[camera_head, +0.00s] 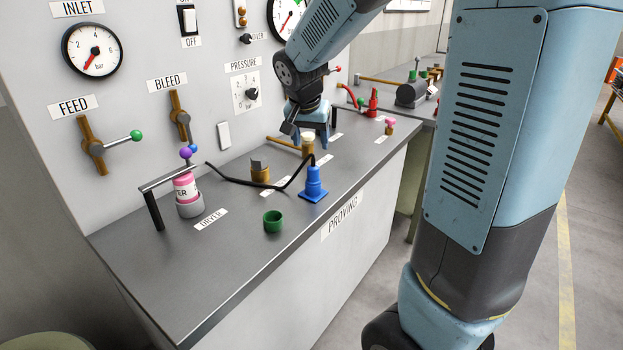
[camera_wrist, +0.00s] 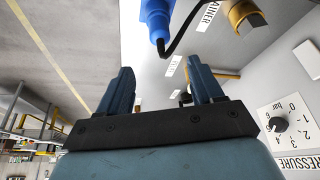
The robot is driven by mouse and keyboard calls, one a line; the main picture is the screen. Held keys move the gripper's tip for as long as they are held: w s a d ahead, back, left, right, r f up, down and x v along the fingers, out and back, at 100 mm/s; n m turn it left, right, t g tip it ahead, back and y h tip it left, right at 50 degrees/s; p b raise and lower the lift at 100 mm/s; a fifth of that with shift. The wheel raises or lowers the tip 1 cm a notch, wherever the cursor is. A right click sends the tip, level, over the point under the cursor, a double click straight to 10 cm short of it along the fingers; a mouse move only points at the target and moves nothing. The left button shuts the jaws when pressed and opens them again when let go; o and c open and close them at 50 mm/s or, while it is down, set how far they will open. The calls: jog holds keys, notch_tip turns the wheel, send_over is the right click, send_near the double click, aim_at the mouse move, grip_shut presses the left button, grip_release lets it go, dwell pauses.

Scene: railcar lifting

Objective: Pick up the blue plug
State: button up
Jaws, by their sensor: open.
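The blue plug (camera_head: 313,186) stands upright on its square base on the grey bench top, near the front edge. A black cable runs from its top to the left along the bench. In the wrist view the plug (camera_wrist: 157,16) is at the top edge, partly cut off, with its cable trailing from it. My gripper (camera_head: 310,138) is above and behind the plug, apart from it. In the wrist view my gripper (camera_wrist: 159,82) has its two fingers spread with nothing between them.
A green cup (camera_head: 272,222) and a brass fitting (camera_head: 260,172) stand left of the plug. A pink-labelled bottle (camera_head: 186,188) stands beside a raised metal bar (camera_head: 168,180). The wall panel with gauges and valve handles rises behind. The bench front right of the plug is clear.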

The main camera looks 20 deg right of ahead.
aim_at(314, 166)
jog(key=x, duration=1.1)
jog(key=shift+f, duration=0.35)
jog(key=shift+c, duration=0.4)
jog(key=c, duration=1)
